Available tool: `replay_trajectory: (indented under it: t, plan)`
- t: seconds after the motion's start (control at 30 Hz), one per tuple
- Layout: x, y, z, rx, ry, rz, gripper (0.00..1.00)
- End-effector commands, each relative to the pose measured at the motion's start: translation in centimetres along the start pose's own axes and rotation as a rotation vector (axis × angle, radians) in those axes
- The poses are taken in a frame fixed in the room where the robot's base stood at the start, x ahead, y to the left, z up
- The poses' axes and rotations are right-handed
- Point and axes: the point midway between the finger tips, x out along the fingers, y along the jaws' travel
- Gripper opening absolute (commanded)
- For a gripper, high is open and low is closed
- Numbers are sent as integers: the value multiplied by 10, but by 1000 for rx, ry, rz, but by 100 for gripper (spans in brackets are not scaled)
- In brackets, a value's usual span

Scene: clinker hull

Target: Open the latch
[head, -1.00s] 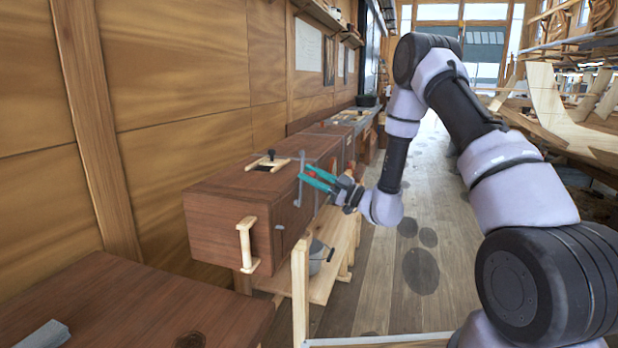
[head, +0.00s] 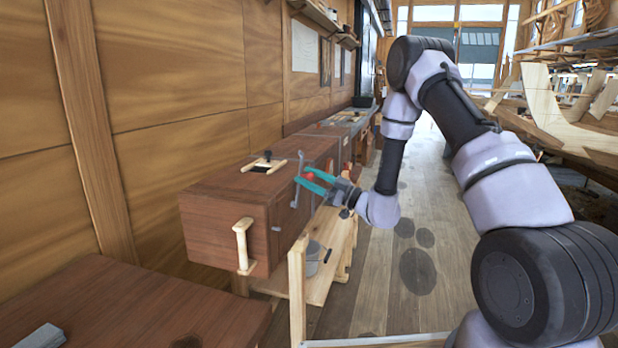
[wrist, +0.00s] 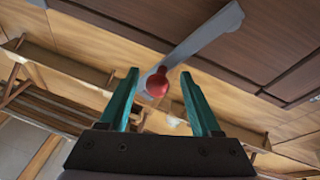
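The latch is a grey metal lever (head: 296,190) with a red knob (head: 310,176) on the front of a brown wooden chest (head: 228,205). The lever stands roughly upright in the head view. In the wrist view the lever (wrist: 200,38) runs diagonally, and the red knob (wrist: 157,83) sits at its lower end. My gripper (head: 304,174) has teal fingers and is at the chest front, beside the lever. In the wrist view my gripper (wrist: 159,75) is open, with the knob between the fingertips and gaps on both sides.
A pale wooden handle (head: 242,245) is at the chest's near end. A wooden stand (head: 298,290) with a grey bucket (head: 313,258) is below the gripper. A brown tabletop (head: 150,310) is at the front left. The plank floor (head: 420,215) to the right is open.

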Motion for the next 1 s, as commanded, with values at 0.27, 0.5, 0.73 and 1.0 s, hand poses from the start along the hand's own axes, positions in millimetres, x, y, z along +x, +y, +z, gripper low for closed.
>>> replay_trajectory:
  t: [0.27,0.5,0.73,1.0]
  plan:
    - [0,0,-1,0,3,-1,64]
    - [-29,1,0,3,1,4,64]
    - [-76,2,0,2,1,4,64]
    - [-106,0,0,0,2,1,64]
